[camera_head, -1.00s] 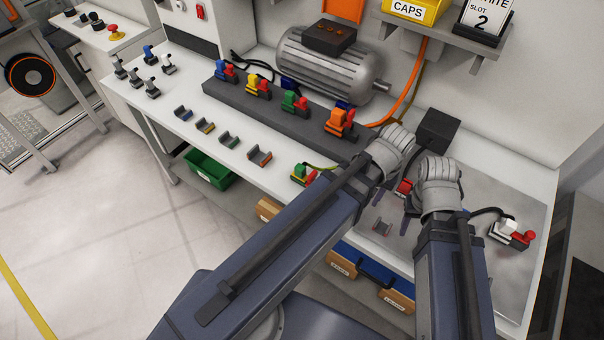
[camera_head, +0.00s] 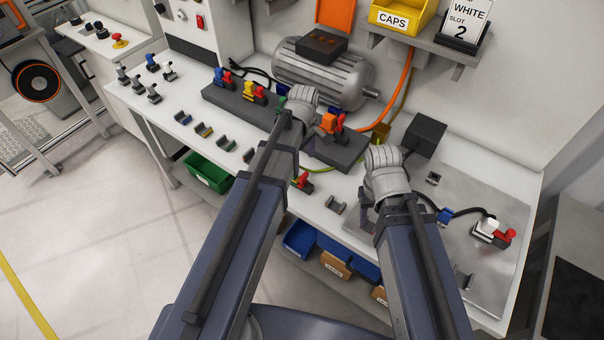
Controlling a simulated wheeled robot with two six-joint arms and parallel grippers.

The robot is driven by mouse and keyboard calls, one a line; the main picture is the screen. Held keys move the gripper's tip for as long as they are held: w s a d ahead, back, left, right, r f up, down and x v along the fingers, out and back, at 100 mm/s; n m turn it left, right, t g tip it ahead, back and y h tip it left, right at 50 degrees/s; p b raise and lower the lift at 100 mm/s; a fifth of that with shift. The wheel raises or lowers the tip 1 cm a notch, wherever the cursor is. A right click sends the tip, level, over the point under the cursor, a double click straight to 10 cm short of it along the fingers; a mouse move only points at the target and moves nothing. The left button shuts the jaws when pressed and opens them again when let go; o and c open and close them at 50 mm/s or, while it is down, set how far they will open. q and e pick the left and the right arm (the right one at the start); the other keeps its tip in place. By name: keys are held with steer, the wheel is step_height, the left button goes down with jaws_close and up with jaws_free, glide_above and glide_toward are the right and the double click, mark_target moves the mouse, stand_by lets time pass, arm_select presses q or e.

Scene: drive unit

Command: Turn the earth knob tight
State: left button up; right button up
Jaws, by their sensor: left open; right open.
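Blue (camera_head: 223,77), yellow (camera_head: 254,92) and orange (camera_head: 333,123) connectors stand on the block, before a grey motor (camera_head: 325,70). A white-and-red connector (camera_head: 493,232) lies at right on a metal plate (camera_head: 440,262). Empty grey clips (camera_head: 335,205) line the front.

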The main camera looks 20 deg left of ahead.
mark_target(304, 175)
arm_select(q)
step_height(304, 175, down, 7)
steer(key=b, duration=0.6)
steer(key=shift+f+b, duration=0.15)
steer(key=shift+b, duration=0.25)
arm_select(e)
step_height(304, 175, down, 7)
steer(key=shift+f, duration=0.15)
arm_select(q)
jaws_close()
